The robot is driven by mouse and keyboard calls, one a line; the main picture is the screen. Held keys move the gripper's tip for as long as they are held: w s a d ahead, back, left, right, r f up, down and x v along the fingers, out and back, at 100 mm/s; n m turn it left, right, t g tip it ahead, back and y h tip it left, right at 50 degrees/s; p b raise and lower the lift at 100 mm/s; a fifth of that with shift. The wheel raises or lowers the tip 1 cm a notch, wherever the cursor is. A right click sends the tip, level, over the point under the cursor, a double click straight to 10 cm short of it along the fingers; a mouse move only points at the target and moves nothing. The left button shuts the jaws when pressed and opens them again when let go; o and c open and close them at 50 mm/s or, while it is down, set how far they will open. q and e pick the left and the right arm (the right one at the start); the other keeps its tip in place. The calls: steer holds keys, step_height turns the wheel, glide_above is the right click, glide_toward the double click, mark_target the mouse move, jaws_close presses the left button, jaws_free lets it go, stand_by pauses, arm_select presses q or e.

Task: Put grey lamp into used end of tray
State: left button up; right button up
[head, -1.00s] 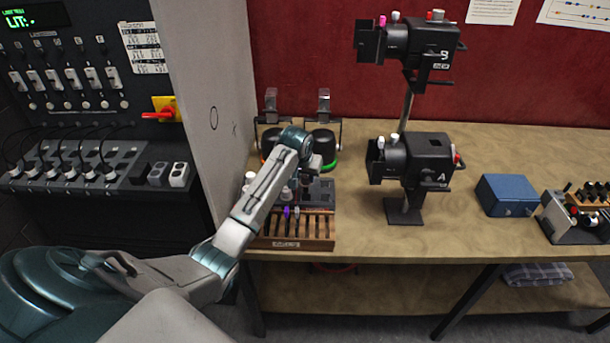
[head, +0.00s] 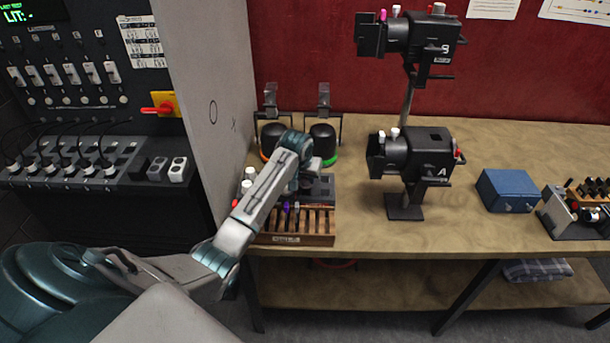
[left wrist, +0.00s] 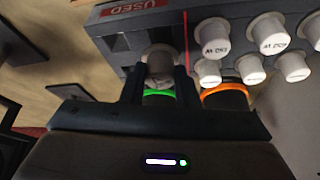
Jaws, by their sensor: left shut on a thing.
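The grey lamp (left wrist: 160,62) is between the fingers of my left gripper (left wrist: 160,78) in the left wrist view, and the gripper is shut on it. The dark grey tray (left wrist: 122,42) lies behind it, with a red USED label (left wrist: 128,9) at its left end and a red line (left wrist: 186,38) across it. The lamp shows over the USED side, close to the line; I cannot tell if it touches the tray. In the head view the tray (head: 322,186) is partly hidden by my left arm, and the lamp is not clearly visible. My right gripper is not in view.
Several white-topped lamps (left wrist: 268,33) stand in the tray across the red line. A wooden rack (head: 318,226) is in front of the tray. Two dark domes, ringed orange (head: 273,137) and green (head: 322,141), stand behind. Lamp house A (head: 425,155) stands to the right.

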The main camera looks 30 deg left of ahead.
mark_target(304, 183)
arm_select(q)
steer(key=shift+f+b, duration=0.45)
steer(key=shift+f, duration=1.3)
steer(key=o, duration=1)
steer(key=shift+o, duration=0.2)
